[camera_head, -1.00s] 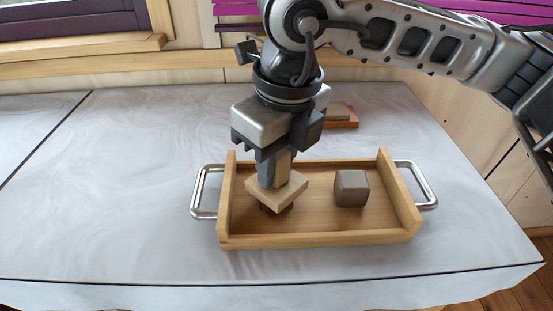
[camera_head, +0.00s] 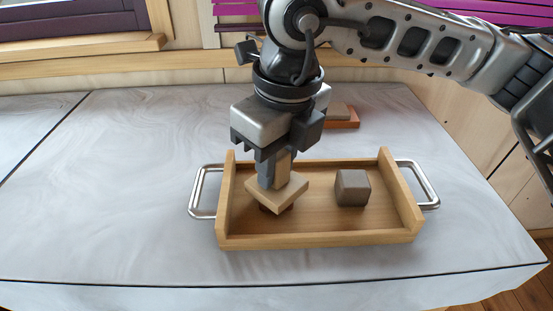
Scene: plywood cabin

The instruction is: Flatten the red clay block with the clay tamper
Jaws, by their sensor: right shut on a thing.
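My right gripper (camera_head: 273,172) is shut on the handle of the wooden clay tamper (camera_head: 277,193). The tamper's square plate is over the left part of a wooden tray (camera_head: 318,238). Under the plate a small strip of a dark reddish-brown block (camera_head: 272,210) shows, likely the red clay block. Most of it is hidden by the plate, and the plate appears to rest on it. A grey-brown clay block (camera_head: 352,188) sits in the right part of the tray, apart from the tamper. My left gripper is not in view.
The tray has metal handles at its left (camera_head: 204,191) and right (camera_head: 421,185) ends. An orange-brown piece with a tan block on it (camera_head: 342,117) lies behind the tray, partly hidden by my right gripper. The grey table (camera_head: 110,190) is clear to the left.

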